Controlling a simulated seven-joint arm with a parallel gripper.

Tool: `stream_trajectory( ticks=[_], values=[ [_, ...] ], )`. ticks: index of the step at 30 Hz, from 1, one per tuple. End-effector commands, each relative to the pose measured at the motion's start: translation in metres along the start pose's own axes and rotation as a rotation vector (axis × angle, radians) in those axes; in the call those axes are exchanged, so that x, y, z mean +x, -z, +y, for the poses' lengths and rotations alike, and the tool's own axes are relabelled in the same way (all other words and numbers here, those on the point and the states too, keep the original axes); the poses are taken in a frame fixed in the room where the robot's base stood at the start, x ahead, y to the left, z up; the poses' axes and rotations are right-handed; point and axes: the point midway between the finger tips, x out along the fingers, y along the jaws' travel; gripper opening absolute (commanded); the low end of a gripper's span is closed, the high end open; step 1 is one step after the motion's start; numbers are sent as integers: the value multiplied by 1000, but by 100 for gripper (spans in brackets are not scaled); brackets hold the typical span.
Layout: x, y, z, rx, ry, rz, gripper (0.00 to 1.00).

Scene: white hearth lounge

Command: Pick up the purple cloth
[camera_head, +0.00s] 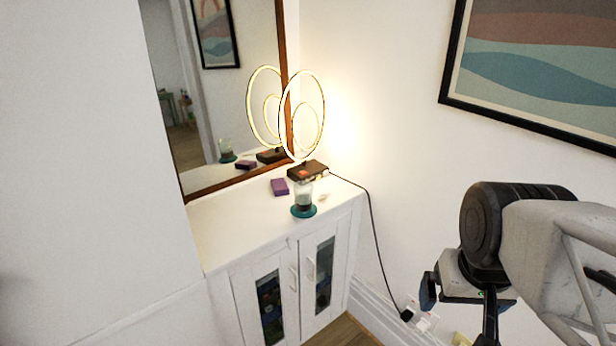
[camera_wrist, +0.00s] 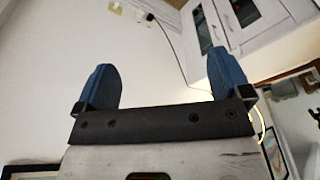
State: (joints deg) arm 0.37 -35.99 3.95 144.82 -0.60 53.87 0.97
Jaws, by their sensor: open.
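A small purple block-shaped item, which I take as the folded purple cloth (camera_head: 280,187), lies on top of the white cabinet (camera_head: 230,222) in the head view, near the mirror. My gripper (camera_head: 457,312) is at the lower right of the head view, apart from the cabinet and well to the right of the cloth. In the wrist view my gripper (camera_wrist: 161,62) shows two blue fingers spread wide with nothing between them. The cloth is not visible in the wrist view.
A glass jar on a green base (camera_head: 303,200) stands just right of the cloth. A lit ring lamp (camera_head: 303,120) on a dark base stands behind it, its cord (camera_head: 372,225) hanging down the wall. A mirror (camera_head: 225,90) backs the cabinet. The cabinet top's left part is clear.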

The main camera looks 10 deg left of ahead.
Motion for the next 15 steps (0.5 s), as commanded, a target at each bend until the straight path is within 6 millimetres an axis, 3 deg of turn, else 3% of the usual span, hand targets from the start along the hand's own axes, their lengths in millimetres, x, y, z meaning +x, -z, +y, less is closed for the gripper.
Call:
stream_trajectory(
  ticks=[8,15],
  values=[
    [-4,36,-7,-20,5,7,96],
    [-6,95,-20,-49,14,19,96]
  ],
)
